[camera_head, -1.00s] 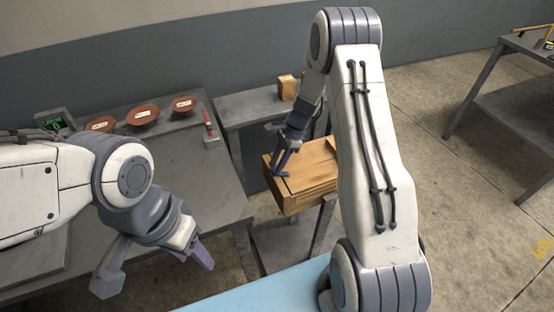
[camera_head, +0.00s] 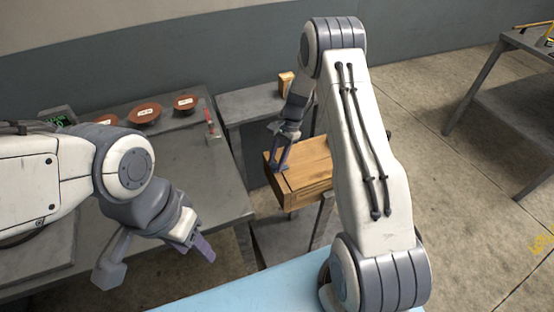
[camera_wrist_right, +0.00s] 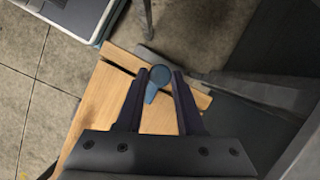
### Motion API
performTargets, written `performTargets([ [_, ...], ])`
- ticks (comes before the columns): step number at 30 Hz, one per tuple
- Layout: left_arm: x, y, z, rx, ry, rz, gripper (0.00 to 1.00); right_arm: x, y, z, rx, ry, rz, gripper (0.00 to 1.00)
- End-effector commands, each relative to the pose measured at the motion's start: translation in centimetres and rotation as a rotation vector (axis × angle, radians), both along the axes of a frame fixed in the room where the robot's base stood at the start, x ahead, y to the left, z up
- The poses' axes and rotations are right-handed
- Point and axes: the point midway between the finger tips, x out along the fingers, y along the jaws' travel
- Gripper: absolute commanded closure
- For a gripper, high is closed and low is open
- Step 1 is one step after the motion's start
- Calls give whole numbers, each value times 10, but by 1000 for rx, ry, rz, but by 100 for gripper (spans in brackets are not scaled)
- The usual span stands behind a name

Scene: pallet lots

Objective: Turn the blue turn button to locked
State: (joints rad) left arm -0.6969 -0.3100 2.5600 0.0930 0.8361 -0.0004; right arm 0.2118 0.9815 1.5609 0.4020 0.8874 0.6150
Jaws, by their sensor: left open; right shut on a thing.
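The blue turn button (camera_wrist_right: 151,95) sits near the edge of a wooden box's top (camera_wrist_right: 98,97). In the right wrist view it has a round end and a short narrow arm pointing toward the gripper. My right gripper (camera_wrist_right: 161,76) reaches down from above and is shut on the button, one finger on each side. In the head view the right gripper (camera_head: 280,166) is at the near left corner of the wooden box (camera_head: 305,170), and the button is mostly hidden there.
The grey bench (camera_head: 175,165) at left holds reddish-brown labelled bowls (camera_head: 145,113) and a red-handled item (camera_head: 210,122). A small wooden block (camera_head: 286,84) stands on a grey table behind the box. A light blue surface (camera_head: 250,290) is in front. Open floor lies to the right.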

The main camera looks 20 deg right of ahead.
Motion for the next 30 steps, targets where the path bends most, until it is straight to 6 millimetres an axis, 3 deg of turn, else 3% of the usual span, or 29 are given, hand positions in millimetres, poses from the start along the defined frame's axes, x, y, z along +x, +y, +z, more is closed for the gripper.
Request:
performTargets([
  [7, 0, 0, 0, 0, 0, 0, 50, 0, 0, 0, -1, -1, 1, 100],
  [8, 0, 0, 0, 0, 0, 0, 50, 0, 0, 0, -1, -1, 1, 52],
  [9, 0, 0, 0, 0, 0, 0, 50, 0, 0, 0, -1, -1, 1, 36],
  [10, 0, 0, 0, 0, 0, 0, 50, 0, 0, 0, -1, -1, 1, 34],
  [22, 0, 0, -1, 0, 0, 0, 50, 2, -3, 7, 0, -3, -2, 34],
  [30, 0, 0, -5, 0, 0, 0, 50, 11, -20, 53, -2, -6, -2, 34],
])
